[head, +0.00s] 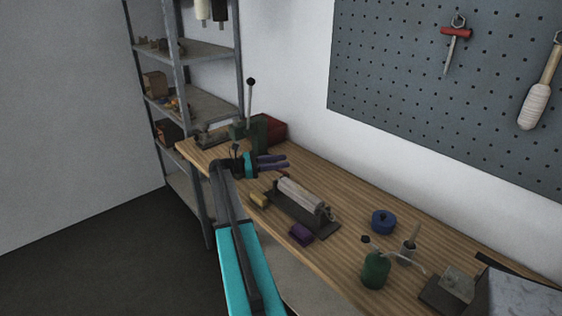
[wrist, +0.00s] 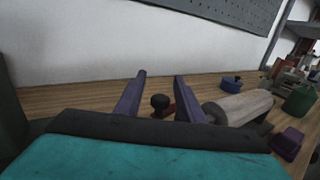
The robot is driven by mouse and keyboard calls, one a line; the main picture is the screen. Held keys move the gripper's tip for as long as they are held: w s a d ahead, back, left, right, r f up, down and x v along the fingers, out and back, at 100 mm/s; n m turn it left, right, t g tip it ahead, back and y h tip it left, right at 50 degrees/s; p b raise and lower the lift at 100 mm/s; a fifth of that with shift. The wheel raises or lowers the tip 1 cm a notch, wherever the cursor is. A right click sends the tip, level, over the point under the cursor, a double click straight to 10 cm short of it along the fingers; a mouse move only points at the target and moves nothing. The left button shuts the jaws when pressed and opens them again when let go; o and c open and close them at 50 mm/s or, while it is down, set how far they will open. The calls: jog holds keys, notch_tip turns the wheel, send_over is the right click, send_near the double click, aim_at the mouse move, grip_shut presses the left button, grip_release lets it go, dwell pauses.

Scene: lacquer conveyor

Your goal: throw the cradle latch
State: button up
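The cradle (head: 318,226) is a dark base on the wooden bench, holding a pale grey roller (head: 300,195). The roller also shows at the right in the wrist view (wrist: 240,107). A round black knob (wrist: 160,102) with a red part (wrist: 171,110) beside it, likely the latch, stands near the roller's end in the wrist view. My gripper (head: 287,161) is over the bench beyond the cradle's far left end. In the wrist view its purple fingers (wrist: 160,76) are apart and empty, with the knob seen between them. I cannot tell whether they touch it.
A yellow block (head: 259,200) and a purple block (head: 301,235) lie before the cradle. A blue disc (head: 383,222) and green oil can (head: 376,269) are to the right. A green lever press (head: 250,130) and red bin (head: 275,128) stand behind my gripper, near the wall.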

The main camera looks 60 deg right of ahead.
jog(key=shift+s+d, duration=0.2)
jog(key=shift+c, duration=0.3)
